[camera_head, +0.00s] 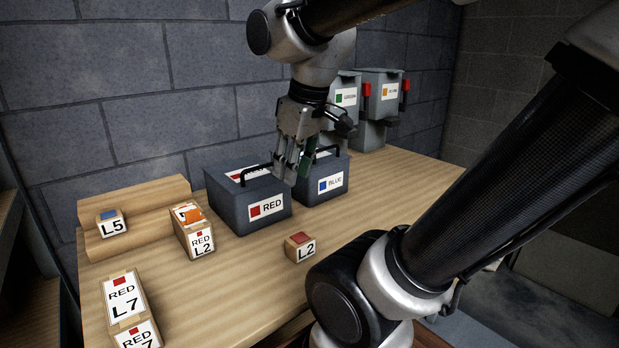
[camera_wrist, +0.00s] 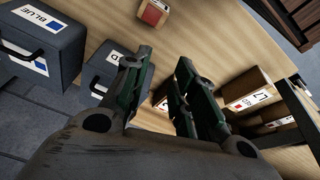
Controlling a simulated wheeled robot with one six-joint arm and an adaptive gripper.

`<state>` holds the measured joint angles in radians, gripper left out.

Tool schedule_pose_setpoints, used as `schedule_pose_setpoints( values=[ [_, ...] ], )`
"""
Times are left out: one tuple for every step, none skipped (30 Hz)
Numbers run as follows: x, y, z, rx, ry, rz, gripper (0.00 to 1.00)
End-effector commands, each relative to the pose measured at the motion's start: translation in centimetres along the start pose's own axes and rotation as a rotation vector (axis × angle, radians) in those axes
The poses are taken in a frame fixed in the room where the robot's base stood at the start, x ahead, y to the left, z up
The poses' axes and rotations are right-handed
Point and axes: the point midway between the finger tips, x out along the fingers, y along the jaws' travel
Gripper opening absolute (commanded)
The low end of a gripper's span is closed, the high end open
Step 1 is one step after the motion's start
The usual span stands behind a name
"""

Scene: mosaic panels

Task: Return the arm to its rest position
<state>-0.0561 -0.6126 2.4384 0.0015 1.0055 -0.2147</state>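My gripper (camera_head: 297,168) hangs fingers-down by the dark grey RED box and BLUE box in the head view, overlapping the gap between them; its exact distance from them is unclear. In the wrist view my gripper (camera_wrist: 163,72) has its two green-padded fingers spread apart, with nothing held between them. My arm reaches in from the right and bends down over the table. The RED box (camera_head: 240,214) and BLUE box (camera_head: 328,198) stand side by side on the wooden table, and both show in part in the wrist view.
A small L2 block (camera_head: 300,250) lies alone on the table (camera_head: 240,285). A RED L2 box (camera_head: 200,242), an L5 block (camera_head: 112,229) on a wooden step and RED L7 boxes (camera_head: 124,300) stand left. Two grey bins (camera_head: 378,95) stand behind, near the block wall.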

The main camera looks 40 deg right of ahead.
Motion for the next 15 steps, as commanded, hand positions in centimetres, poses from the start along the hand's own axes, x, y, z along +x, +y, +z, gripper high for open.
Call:
schedule_pose_setpoints(
  values=[
    [0.0, 0.1, 1.6, 0.085, 0.024, 0.011, 0.27],
    [0.1, 0.2, 2.4, 0.131, 0.034, 0.015, 0.27],
    [0.2, 0.2, 3.2, 0.181, 0.044, 0.02, 0.27],
    [0.3, 0.2, 3.6, 0.21, 0.05, 0.022, 0.27],
    [0.4, 0.2, 4.0, 0.232, 0.055, 0.023, 0.27],
    [0.4, 0.2, 4.3, 0.255, 0.06, 0.025, 0.27],
    [0.5, 0.2, 4.4, 0.265, 0.062, 0.026, 0.27],
    [0.5, 0.2, 4.5, 0.272, 0.064, 0.026, 0.27],
    [0.5, 0.2, 4.5, 0.276, 0.064, 0.026, 0.27],
    [0.5, 0.2, 4.5, 0.276, 0.064, 0.026, 0.27],
    [0.5, 0.2, 4.5, 0.275, 0.064, 0.026, 0.27],
    [0.5, 0.2, 4.5, 0.274, 0.063, 0.026, 0.27],
    [0.5, 0.2, 4.5, 0.274, 0.063, 0.026, 0.27],
    [0.5, 0.2, 4.5, 0.274, 0.063, 0.026, 0.27],
    [0.5, 0.2, 4.5, 0.273, 0.063, 0.026, 0.27]
  ],
)
